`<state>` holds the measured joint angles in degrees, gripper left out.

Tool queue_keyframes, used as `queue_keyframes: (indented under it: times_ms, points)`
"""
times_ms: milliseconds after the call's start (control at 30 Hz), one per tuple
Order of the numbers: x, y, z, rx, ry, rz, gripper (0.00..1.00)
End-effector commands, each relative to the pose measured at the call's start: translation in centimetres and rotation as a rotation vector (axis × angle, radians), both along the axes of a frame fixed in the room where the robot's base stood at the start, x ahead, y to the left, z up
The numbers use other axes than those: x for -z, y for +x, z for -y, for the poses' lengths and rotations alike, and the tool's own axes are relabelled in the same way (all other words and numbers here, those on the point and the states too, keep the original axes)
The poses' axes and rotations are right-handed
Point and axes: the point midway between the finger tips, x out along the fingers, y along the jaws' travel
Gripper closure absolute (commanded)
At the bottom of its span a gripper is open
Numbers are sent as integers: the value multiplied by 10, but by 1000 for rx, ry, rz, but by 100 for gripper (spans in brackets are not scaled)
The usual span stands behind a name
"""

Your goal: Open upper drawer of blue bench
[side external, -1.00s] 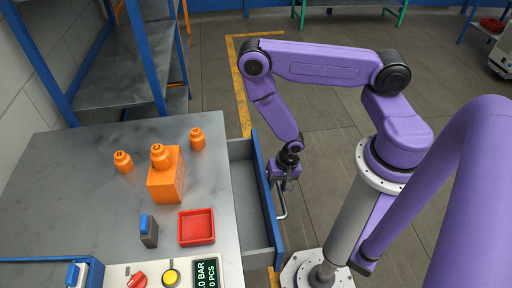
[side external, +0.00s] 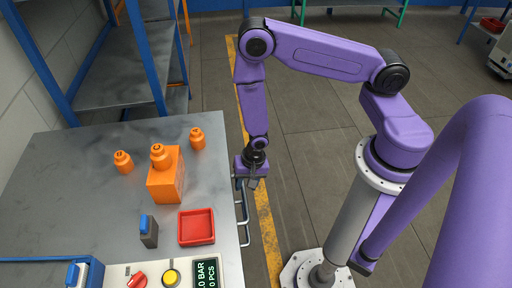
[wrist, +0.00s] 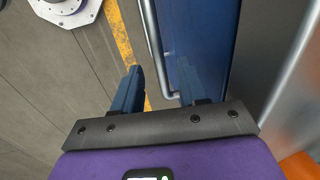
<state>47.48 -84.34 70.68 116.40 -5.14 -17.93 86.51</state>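The bench (side external: 215,140) has a grey top and stands at the left in the side view. Its drawer front is mostly hidden there, and the drawer looks shut or almost shut. Bar handles (side external: 245,230) stick out along its right edge. My gripper (side external: 252,184) points down beside that edge, close to the handles. In the wrist view the blue drawer front (wrist: 205,45) runs up the picture with a metal handle (wrist: 151,35) on its left. My gripper (wrist: 157,80) has its fingers apart, with the handle's end seen between them. Whether they touch it I cannot tell.
On the bench top stand orange bottles (side external: 123,162), an orange block (side external: 166,182), a red tray (side external: 196,228) and a dark blue-topped item (side external: 148,231). A control panel (side external: 160,276) is at the front.

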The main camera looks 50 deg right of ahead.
Motion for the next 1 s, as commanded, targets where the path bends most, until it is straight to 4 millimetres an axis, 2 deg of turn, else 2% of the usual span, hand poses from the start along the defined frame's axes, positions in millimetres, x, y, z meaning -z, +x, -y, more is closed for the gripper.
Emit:
queue_keyframes:
  times_ms: [400,1000]
  points:
    - [-62,-8,8,0,1,1,58]
    - [-139,-19,19,-1,1,2,58]
